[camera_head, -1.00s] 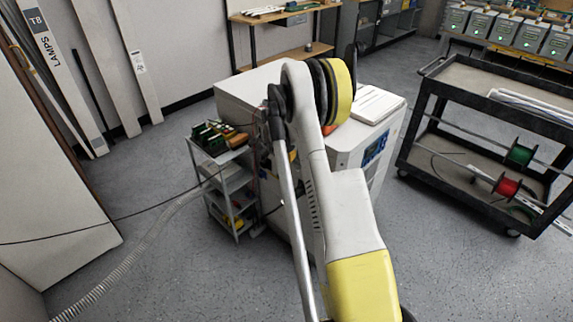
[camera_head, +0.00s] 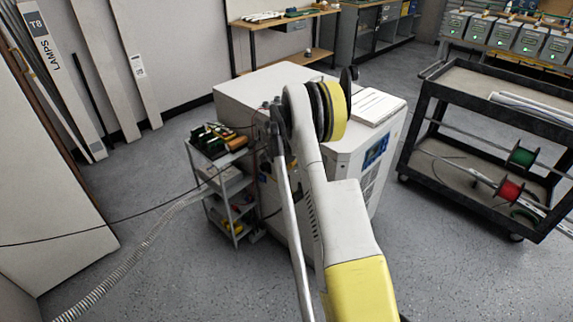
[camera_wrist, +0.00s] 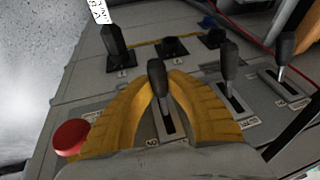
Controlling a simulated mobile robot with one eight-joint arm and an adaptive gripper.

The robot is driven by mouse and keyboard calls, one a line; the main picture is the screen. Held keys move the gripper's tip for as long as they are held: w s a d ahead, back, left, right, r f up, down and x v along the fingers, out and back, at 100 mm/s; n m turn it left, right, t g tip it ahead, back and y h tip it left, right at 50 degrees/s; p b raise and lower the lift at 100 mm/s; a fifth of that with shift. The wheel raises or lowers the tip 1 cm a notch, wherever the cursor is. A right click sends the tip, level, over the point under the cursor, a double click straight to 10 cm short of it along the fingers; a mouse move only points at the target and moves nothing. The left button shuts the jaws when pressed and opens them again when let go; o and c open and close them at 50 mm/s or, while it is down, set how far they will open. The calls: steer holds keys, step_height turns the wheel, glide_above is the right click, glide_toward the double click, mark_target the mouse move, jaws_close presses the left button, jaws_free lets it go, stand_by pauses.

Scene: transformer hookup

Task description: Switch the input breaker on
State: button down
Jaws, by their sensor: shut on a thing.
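In the wrist view, the two yellow fingers of my gripper (camera_wrist: 160,84) are closed around a black-handled lever (camera_wrist: 157,101), which rises from a slot in a grey panel (camera_wrist: 83,93). Similar black levers stand on the panel: one to the right (camera_wrist: 229,62), one at the far right (camera_wrist: 285,50) and one at upper left (camera_wrist: 112,44). The small labels are too blurred to read, so I cannot tell by name which is the input breaker. In the head view, my arm hides the gripper and the lever.
A red round button (camera_wrist: 70,137) sits left of my fingers. In the head view, a white cabinet (camera_head: 245,92) stands behind my arm, with a small shelf cart (camera_head: 230,190) at its left. A black cart (camera_head: 420,163) stands at right. Open floor lies between.

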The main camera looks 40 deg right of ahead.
steer(key=shift+r+y+p, duration=0.45)
steer(key=shift+y+p, duration=0.25)
steer(key=shift+y, duration=0.2)
steer(key=y, duration=0.2)
steer(key=shift+a+r+y+p, duration=0.3)
steer(key=shift+r+p, duration=0.05)
steer(key=c, duration=1.6)
jaws_free()
